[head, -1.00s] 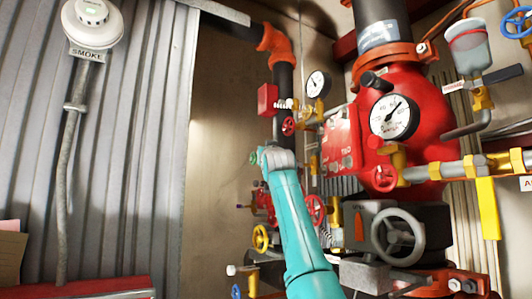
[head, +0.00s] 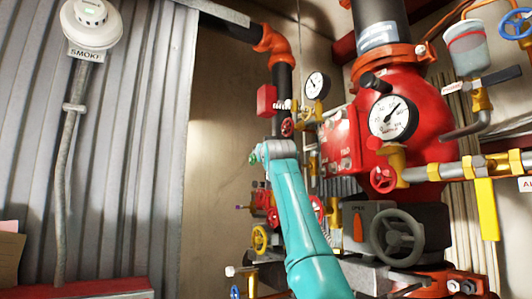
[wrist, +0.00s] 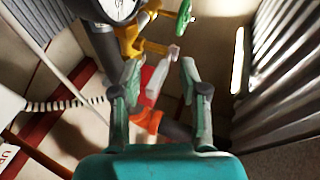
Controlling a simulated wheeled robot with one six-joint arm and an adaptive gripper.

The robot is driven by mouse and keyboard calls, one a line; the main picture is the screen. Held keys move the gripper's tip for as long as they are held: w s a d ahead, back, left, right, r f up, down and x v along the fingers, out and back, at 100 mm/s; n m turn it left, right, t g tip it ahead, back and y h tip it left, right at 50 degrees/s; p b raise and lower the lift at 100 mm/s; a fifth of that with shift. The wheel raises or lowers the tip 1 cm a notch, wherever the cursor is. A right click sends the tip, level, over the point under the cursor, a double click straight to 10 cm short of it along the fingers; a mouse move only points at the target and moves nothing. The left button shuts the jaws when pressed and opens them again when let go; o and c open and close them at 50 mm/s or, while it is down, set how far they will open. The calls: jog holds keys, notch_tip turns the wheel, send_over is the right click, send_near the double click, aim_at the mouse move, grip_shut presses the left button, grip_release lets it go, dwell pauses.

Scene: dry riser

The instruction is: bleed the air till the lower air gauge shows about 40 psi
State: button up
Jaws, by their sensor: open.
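My gripper (wrist: 160,68) is open and empty in the wrist view. Beyond its fingers are a red part (wrist: 158,78) with a pale end and a yellow fitting (wrist: 145,46). A green handwheel (wrist: 184,20) is above the right finger, apart from it. A white dial gauge (wrist: 117,6) is cut off at the top. In the head view, a small gauge (head: 317,86) is beside the black pipe, and a larger gauge (head: 394,117), apparently marked water, is on the red valve body. I cannot tell which gauge is the lower air gauge. My arm hides the gripper there.
A red handwheel (head: 383,179), a grey handwheel (head: 397,237) and a yellow handwheel (head: 260,239) are around my arm. A red box (head: 267,99) is on the pipe. A smoke detector (head: 91,20) is on the corrugated wall. Bare wall (head: 222,150) lies left of the pipe.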

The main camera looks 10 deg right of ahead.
jog(key=shift+s, duration=0.1)
jog(key=v, duration=1.1)
jog(key=shift+s+f, duration=0.15)
jog(key=shift+s, duration=0.2)
dwell(0.4)
